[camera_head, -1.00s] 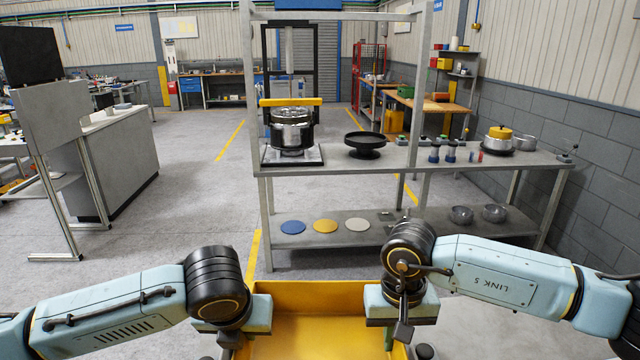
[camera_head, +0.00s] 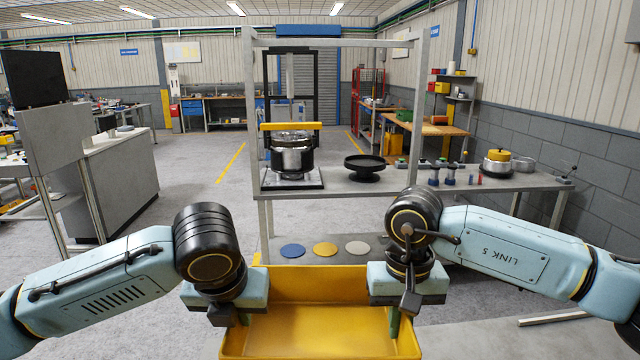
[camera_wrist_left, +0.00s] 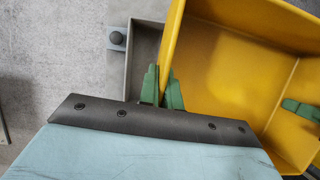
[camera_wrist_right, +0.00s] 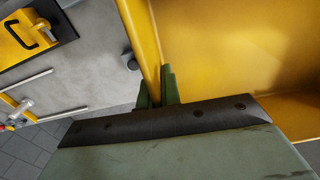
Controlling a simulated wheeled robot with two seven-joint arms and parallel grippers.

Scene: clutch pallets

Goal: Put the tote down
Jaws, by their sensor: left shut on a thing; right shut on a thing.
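The yellow tote (camera_head: 310,285) is in front of me at the bottom of the head view, open side up, and its visible inside is empty. My left gripper (camera_head: 240,318) is shut on its left wall. The left wrist view shows the green fingers (camera_wrist_left: 164,88) on both sides of that wall (camera_wrist_left: 172,45). My right gripper (camera_head: 394,322) is shut on the right wall. The right wrist view shows its fingers (camera_wrist_right: 157,88) around the wall (camera_wrist_right: 140,40). The tote's underside is hidden, so I cannot tell whether it rests on anything.
Ahead stands a grey shelf table (camera_head: 410,178) with a pot (camera_head: 292,155) and dark pan (camera_head: 366,166). Open floor (camera_head: 195,185) lies left.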

